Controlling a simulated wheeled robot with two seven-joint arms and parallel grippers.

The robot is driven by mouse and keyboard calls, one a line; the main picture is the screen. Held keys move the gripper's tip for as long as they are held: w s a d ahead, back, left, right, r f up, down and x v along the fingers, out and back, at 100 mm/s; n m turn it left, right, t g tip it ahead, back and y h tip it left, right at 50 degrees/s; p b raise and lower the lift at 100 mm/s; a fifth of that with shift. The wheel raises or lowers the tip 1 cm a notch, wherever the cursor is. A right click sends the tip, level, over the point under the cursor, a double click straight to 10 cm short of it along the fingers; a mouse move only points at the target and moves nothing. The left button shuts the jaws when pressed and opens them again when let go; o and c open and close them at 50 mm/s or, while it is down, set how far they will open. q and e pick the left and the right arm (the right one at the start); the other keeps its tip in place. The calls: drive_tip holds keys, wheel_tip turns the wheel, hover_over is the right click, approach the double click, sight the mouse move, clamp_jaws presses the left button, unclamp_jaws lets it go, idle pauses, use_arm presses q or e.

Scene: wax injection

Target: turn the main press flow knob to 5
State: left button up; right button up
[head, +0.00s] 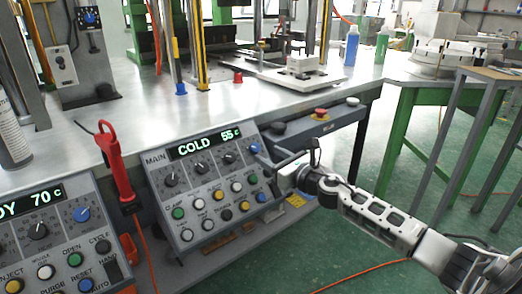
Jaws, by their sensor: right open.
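The main press panel (157,186) is a grey sloped box under the bench's front edge, with a display reading COLD 55 c. Its upper row has dark round knobs, one of them here (197,168), and a blue knob (255,148) at the right end. The knob labels and scale numbers are too small to read, so I cannot tell which is the flow knob or where it points. My right gripper (268,164) is open at the panel's right edge, close to the blue knob. I cannot tell whether it touches. My left gripper is not in view.
Coloured push buttons (217,195) fill the panel's lower rows. A second panel (60,236) reading 70 c is at lower left. A red tool (108,150) hangs between the panels. A red emergency button (320,114) is behind my right gripper. Green floor is open at lower right.

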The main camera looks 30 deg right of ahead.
sight(256, 148)
drive_tip(key=shift+w+a, duration=0.15)
drive_tip(key=shift+w, duration=1)
drive_tip(key=shift+w+a, duration=0.15)
drive_tip(key=shift+w, duration=1)
drive_tip(key=c, duration=1)
